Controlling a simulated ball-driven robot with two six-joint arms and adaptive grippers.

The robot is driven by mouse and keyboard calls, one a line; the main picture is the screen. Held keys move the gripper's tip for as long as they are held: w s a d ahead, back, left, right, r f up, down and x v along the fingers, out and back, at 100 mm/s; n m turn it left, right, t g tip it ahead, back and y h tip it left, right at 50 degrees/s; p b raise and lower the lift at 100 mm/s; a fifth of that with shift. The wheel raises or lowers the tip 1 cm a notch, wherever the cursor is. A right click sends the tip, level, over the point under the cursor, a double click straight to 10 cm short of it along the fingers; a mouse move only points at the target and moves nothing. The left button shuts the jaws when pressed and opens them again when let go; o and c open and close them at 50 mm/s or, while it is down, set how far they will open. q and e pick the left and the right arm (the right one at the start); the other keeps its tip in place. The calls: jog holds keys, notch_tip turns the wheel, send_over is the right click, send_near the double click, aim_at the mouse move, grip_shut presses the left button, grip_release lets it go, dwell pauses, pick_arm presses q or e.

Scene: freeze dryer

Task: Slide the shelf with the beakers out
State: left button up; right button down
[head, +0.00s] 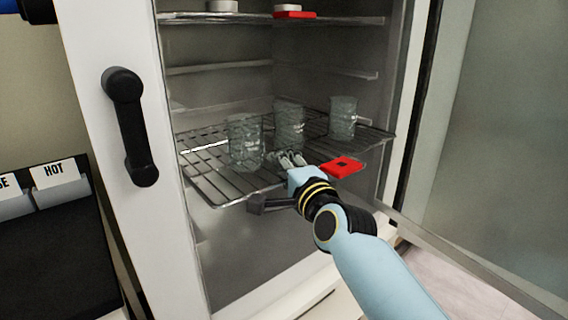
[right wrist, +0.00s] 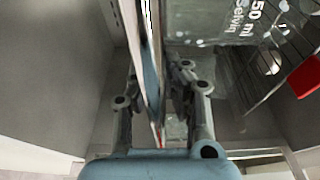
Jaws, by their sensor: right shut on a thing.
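The wire shelf (head: 206,178) in the open cabinet carries three clear glass beakers: one at the front left (head: 246,143), one behind it (head: 289,124) and one at the right (head: 342,117). My right gripper (head: 287,159) is at the shelf's front edge, just right of the front beaker. In the right wrist view its fingers (right wrist: 158,100) are shut on the shelf's edge (right wrist: 150,60), which runs up between them. A beaker with printed markings (right wrist: 235,30) stands close to the right finger there. My left gripper is not in view.
A red piece (head: 342,167) is at the shelf's front right. An upper shelf (head: 345,20) holds another red piece (head: 294,14) and white items. The glass door (head: 500,130) stands open at right. A black handle (head: 130,125) is on the left frame.

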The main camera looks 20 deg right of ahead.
jog(key=shift+s+f, duration=0.1)
jog(key=shift+s, duration=0.2)
jog(key=c, duration=1.4)
grip_release()
jog(key=shift+d, duration=0.1)
jog(key=shift+o, duration=0.2)
jog(key=s, duration=1.2)
jog(key=shift+d, duration=0.35)
